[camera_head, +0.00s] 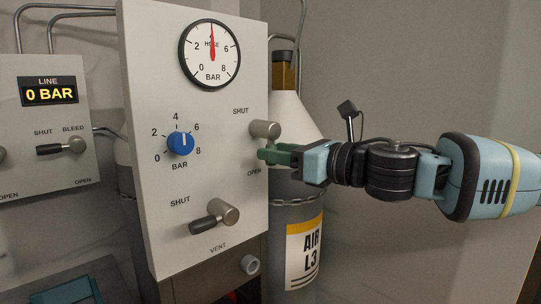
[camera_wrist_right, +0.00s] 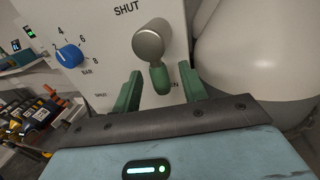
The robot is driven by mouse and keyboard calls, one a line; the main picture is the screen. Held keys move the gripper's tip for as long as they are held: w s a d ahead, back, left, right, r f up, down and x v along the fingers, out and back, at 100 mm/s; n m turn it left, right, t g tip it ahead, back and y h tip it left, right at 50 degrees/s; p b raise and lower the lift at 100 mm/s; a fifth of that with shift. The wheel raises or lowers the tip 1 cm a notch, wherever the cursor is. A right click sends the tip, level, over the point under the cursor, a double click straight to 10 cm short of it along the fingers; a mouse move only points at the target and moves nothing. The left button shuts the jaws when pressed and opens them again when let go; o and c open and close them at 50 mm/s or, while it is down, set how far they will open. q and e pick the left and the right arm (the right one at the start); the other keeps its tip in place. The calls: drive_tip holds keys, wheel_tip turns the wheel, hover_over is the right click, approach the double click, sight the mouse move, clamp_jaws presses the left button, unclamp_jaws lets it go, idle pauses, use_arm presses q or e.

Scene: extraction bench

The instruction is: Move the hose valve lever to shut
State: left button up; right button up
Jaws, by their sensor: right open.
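The hose valve has a round metal hub (camera_head: 265,129) on the right side of the white panel, with SHUT printed above it and OPEN below. In the right wrist view, its short green lever (camera_wrist_right: 160,78) hangs down from the hub (camera_wrist_right: 152,40), toward the OPEN mark. My right gripper (camera_head: 268,154) comes in from the right at the lever. In the wrist view its green fingers are apart, one on each side of the lever, with gaps visible. In the head view the fingers largely hide the lever. My left gripper is not in view.
The panel (camera_head: 150,110) also carries a HOSE gauge (camera_head: 210,54) reading about 4 bar, a blue knob (camera_head: 181,144) and a vent valve lever (camera_head: 208,223). A LINE panel (camera_head: 45,130) showing 0 BAR is at left. A gas cylinder (camera_head: 292,215) stands close behind, below my right gripper.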

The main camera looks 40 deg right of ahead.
drive_tip(key=shift+b+x, duration=0.4)
drive_tip(key=shift+x, duration=0.45)
drive_tip(key=shift+w+a, duration=0.1)
drive_tip(key=shift+w, duration=0.1)
drive_tip(key=shift+c, duration=0.4)
